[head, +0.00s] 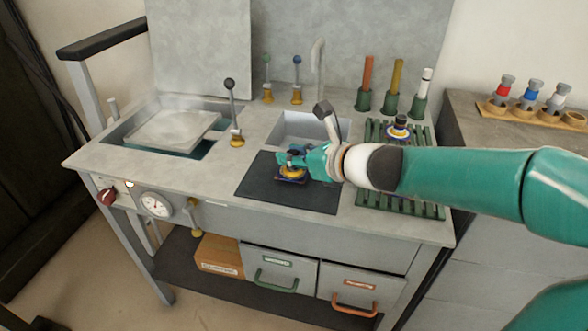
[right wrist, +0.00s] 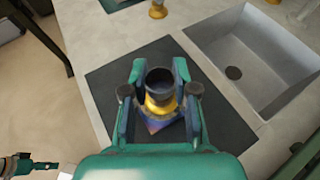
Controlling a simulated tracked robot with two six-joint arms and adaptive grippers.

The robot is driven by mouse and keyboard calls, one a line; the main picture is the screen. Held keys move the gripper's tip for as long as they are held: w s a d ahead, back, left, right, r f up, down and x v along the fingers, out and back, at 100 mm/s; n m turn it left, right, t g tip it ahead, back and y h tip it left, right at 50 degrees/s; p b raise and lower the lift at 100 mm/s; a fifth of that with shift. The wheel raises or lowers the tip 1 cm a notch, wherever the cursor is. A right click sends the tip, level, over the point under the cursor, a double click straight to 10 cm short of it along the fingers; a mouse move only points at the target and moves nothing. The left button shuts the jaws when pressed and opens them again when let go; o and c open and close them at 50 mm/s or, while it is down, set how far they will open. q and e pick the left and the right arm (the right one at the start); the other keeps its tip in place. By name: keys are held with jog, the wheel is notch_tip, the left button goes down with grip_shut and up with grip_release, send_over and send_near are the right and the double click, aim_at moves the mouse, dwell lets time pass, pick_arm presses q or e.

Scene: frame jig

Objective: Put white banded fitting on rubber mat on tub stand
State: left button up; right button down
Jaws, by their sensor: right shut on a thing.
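A fitting with a dark round top, a yellow brass body and a blue-purple square base stands on the black rubber mat (head: 318,199). My right gripper (head: 292,163) is shut on this fitting (right wrist: 158,98), with one finger on each side of it. A white band on it cannot be made out. In the right wrist view the mat (right wrist: 105,85) lies beneath it. The tub (head: 190,150) at the left of the bench holds a pale grey slab (head: 172,130), which may be the stand. My left gripper (right wrist: 35,165) shows small at the lower left of the right wrist view.
A sink (head: 295,128) with a tap lies behind the mat. A lever (head: 232,110) stands between tub and mat. A green slatted rack (head: 400,205) at the right carries another dark-topped fitting (head: 398,125). Handled tools in green holders (head: 391,104) stand behind it.

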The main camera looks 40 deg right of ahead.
jog(key=shift+f, duration=0.85)
pick_arm(q)
jog(key=shift+f, duration=0.65)
pick_arm(e)
jog(key=shift+r, duration=0.1)
jog(key=c, duration=0.9)
grip_release()
